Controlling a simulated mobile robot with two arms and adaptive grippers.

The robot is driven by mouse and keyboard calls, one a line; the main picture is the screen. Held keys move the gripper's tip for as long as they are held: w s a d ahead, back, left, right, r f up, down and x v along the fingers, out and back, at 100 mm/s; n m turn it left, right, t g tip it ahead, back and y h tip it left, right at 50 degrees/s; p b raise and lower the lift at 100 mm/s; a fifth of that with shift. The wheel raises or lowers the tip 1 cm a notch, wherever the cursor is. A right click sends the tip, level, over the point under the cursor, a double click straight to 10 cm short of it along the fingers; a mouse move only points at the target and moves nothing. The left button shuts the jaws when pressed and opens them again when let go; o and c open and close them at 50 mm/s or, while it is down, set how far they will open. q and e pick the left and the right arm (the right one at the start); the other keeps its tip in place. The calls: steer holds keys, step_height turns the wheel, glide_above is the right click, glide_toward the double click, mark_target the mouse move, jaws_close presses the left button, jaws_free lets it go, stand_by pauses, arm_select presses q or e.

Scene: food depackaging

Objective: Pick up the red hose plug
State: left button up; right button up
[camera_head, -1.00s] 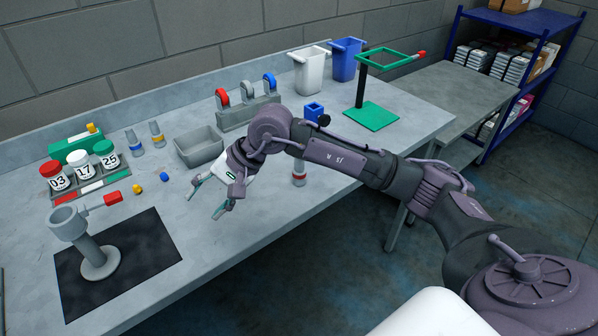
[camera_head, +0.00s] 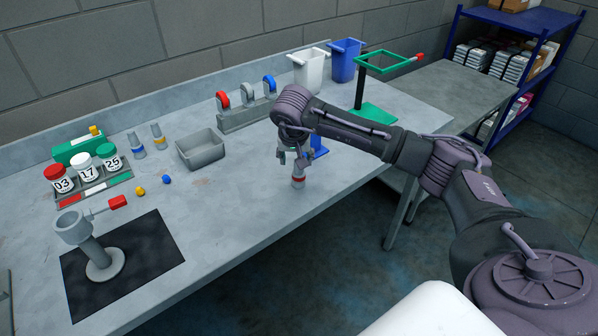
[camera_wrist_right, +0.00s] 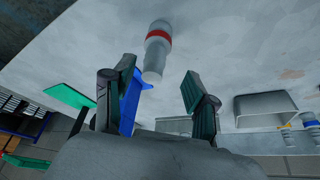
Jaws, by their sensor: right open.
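The red hose plug is the grey, bottle-shaped piece with a red band (camera_head: 298,181). It stands upright near the table's front edge in the head view. My right gripper (camera_head: 294,157) is just above it, pointing down, and partly hides its top. In the right wrist view the plug (camera_wrist_right: 158,34) shows ahead of the open right gripper (camera_wrist_right: 160,75). Its near end appears between the two fingertips, nearer the left finger; I cannot tell whether they touch. My left gripper is not in view.
A grey bin (camera_head: 200,150) and a rack with coloured rings (camera_head: 247,116) stand behind. A similar blue-banded piece (camera_head: 136,146) and yellow-banded piece (camera_head: 158,137) stand left. The front table around the plug is clear.

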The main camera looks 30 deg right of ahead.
mark_target(299, 174)
steer(key=shift+d+f+p, duration=0.2)
steer(key=shift+f+p, duration=0.05)
steer(key=shift+p, duration=0.1)
steer(key=p+x, duration=0.2)
steer(key=x, duration=0.1)
steer(key=shift+w+d+f, duration=0.1)
steer(key=shift+d+f, duration=0.15)
steer(key=shift+d, duration=0.05)
steer(key=shift+w+d+f, duration=0.1)
steer(key=shift+w+f, duration=0.05)
steer(key=shift+f, duration=0.3)
jaws_close()
